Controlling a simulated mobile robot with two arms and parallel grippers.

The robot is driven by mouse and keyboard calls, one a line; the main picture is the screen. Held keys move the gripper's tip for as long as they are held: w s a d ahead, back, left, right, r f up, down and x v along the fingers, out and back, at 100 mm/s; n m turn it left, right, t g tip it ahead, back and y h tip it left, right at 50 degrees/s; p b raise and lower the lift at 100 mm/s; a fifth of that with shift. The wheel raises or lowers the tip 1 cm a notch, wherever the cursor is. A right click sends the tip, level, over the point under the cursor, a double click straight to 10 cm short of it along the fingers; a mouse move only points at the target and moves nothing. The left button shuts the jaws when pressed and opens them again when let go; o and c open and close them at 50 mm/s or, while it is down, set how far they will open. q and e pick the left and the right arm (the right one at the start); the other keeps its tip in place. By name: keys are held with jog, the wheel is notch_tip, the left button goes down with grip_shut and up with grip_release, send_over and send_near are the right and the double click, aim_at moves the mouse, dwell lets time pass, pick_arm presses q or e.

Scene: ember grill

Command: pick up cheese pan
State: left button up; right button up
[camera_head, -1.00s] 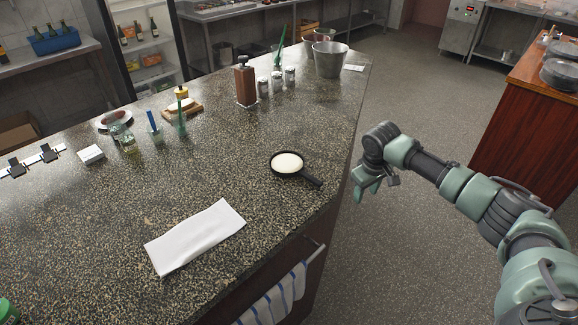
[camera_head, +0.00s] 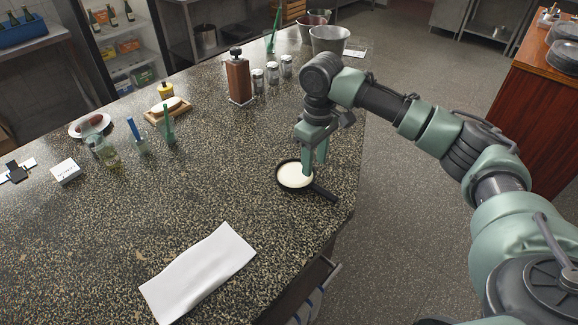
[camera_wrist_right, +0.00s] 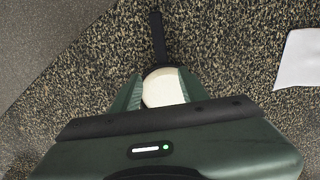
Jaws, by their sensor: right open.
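The cheese pan (camera_head: 294,177) is a small black pan with a pale round filling. It sits on the speckled counter near its right edge, its handle (camera_head: 324,193) pointing to the lower right. My right gripper (camera_head: 314,166) hangs above the pan, pointing down, and hides part of its far right side. In the right wrist view the pan's pale filling (camera_wrist_right: 161,88) shows between the two spread green fingers (camera_wrist_right: 158,92), and the handle (camera_wrist_right: 157,38) points up in the picture, away from the gripper. The right gripper is open and holds nothing. My left gripper is not in view.
A white cloth (camera_head: 198,272) lies on the counter in front of the pan. A wooden pepper mill (camera_head: 239,79), several shakers (camera_head: 272,73) and a metal bucket (camera_head: 329,41) stand behind it. Bottles and small items are at the left. Bare counter lies left of the pan.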

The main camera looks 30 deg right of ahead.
aim_at(315, 185)
jog(key=shift+f, duration=0.45)
jog(key=f, duration=0.1)
jog(key=s+f+p, duration=0.1)
jog(key=f+p, duration=0.1)
jog(key=shift+s+f, duration=0.3)
jog(key=shift+s, duration=0.1)
jog(key=shift+w+f, duration=0.2)
jog(key=shift+f, duration=1.2)
jog(key=c, duration=0.8)
grip_shut()
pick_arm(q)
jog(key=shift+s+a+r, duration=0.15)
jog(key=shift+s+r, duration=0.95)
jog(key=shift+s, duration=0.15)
pick_arm(e)
jog(key=shift+r, duration=0.15)
